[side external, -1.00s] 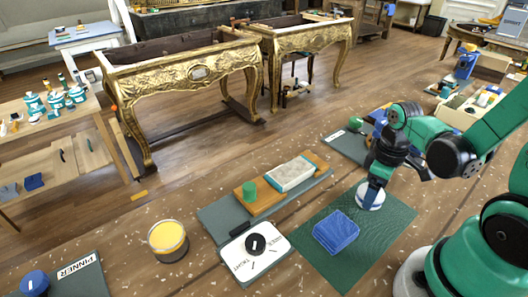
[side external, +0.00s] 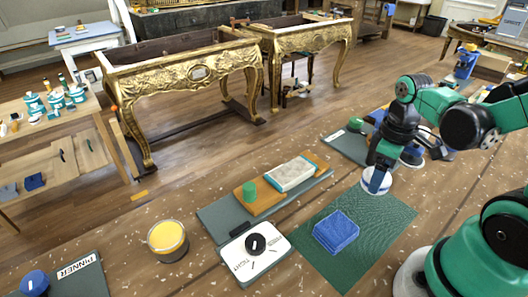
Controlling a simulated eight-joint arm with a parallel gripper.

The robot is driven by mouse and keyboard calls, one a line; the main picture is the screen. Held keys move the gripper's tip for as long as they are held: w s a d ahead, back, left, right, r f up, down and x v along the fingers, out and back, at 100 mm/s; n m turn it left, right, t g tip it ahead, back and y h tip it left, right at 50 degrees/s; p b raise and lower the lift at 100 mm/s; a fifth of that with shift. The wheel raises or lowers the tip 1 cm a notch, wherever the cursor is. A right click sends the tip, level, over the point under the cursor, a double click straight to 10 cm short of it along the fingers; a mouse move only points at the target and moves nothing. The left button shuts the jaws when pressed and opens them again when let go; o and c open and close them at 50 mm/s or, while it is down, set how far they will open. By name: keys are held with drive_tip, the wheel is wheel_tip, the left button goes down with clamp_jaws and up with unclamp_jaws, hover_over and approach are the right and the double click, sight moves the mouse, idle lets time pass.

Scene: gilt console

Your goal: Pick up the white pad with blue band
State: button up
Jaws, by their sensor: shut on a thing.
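The white pad with blue band (side external: 376,182) is a small round disc at the top right of the green mat (side external: 311,258). My gripper (side external: 376,170) points down from above and is shut on the pad. The pad looks slightly raised and tilted near the mat's far edge; whether it clears the surface is hard to tell. The fingertips are small and dark in this view.
A blue cloth block (side external: 335,232) lies on the mat. A white board with a black knob (side external: 236,262) and a yellow-topped jar (side external: 168,241) stand left. A wooden board with a green cylinder (side external: 250,191) and a white-grey block (side external: 291,173) lies behind. Bare tabletop surrounds the jar.

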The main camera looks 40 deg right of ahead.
wheel_tip(320, 180, up, 16)
drive_tip(key=shift+f, duration=0.2)
idle(0.4)
drive_tip(key=o, duration=0.5)
drive_tip(key=c, duration=0.4)
drive_tip(key=shift+w+a+f+n, duration=1.55)
drive_tip(key=shift+w+a, duration=0.5)
drive_tip(key=shift+w, duration=0.35)
drive_tip(key=shift+w+a+f+n, duration=1.5)
drive_tip(key=shift+w+a, duration=0.5)
drive_tip(key=shift+w, duration=0.45)
drive_tip(key=shift+w+a+f+n, duration=1.55)
drive_tip(key=shift+w+a, duration=0.5)
drive_tip(key=shift+w, duration=0.35)
